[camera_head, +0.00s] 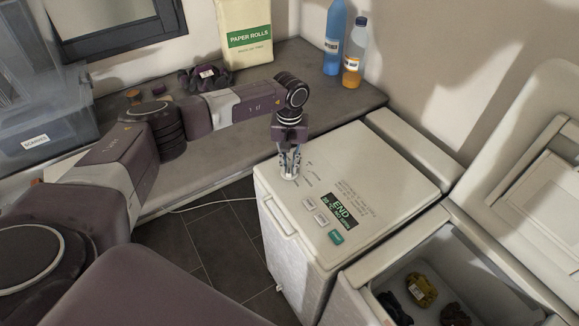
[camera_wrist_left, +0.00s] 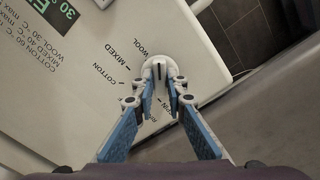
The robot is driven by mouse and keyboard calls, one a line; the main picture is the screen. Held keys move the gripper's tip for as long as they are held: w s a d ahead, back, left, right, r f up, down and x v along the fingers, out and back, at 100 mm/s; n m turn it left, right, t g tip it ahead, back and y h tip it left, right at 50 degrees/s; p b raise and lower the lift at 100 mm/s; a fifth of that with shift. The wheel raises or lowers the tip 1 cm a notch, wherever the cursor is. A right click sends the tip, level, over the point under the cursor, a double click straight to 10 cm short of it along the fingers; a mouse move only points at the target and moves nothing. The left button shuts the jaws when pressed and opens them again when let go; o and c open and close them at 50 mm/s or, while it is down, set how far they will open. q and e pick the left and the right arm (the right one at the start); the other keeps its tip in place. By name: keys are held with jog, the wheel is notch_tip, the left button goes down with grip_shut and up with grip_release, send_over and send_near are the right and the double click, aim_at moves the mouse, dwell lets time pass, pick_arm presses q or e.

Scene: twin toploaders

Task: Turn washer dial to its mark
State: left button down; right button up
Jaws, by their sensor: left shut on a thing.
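The washer dial (camera_wrist_left: 158,68) is a small round white knob with a dark line, at the corner of the washer's pale top panel (camera_wrist_left: 60,110). Printed words, among them COTTON, MIXED and WOOL, ring it. In the head view the dial (camera_head: 289,177) is mostly hidden under my left gripper (camera_head: 289,163), which points down onto it. In the wrist view the fingertips of my left gripper (camera_wrist_left: 161,85) are closed on the dial from both sides. Which word the dark line points at I cannot tell. My right gripper is not in view.
The washer's display (camera_head: 340,210) reads END. An open second machine (camera_head: 440,245) holds dark and yellow clothes. On the counter (camera_head: 205,170) stand a blue bottle (camera_head: 335,38), an orange bottle (camera_head: 354,55), a paper rolls bag (camera_head: 245,35) and a clear bin (camera_head: 40,100).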

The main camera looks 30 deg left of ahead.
pick_arm(q)
jog(key=n+b, duration=0.2)
jog(key=shift+f+n, duration=0.2)
jog(key=shift+n, duration=0.2)
jog(key=n+b, duration=0.2)
jog(key=shift+n, duration=0.3)
jog(key=n+b, duration=0.1)
jog(key=n, duration=0.1)
jog(key=shift+n, duration=0.4)
jog(key=n+b, duration=0.2)
jog(key=n, duration=0.1)
jog(key=shift+r+n, duration=0.1)
jog(key=shift+n, duration=0.2)
jog(key=n+b, duration=0.1)
jog(key=n, duration=0.5)
jog(key=shift+b, duration=0.4)
jog(key=n, duration=0.3)
jog(key=shift+r+n+b, duration=0.1)
jog(key=shift+n+b, duration=0.2)
jog(key=shift+n, duration=2)
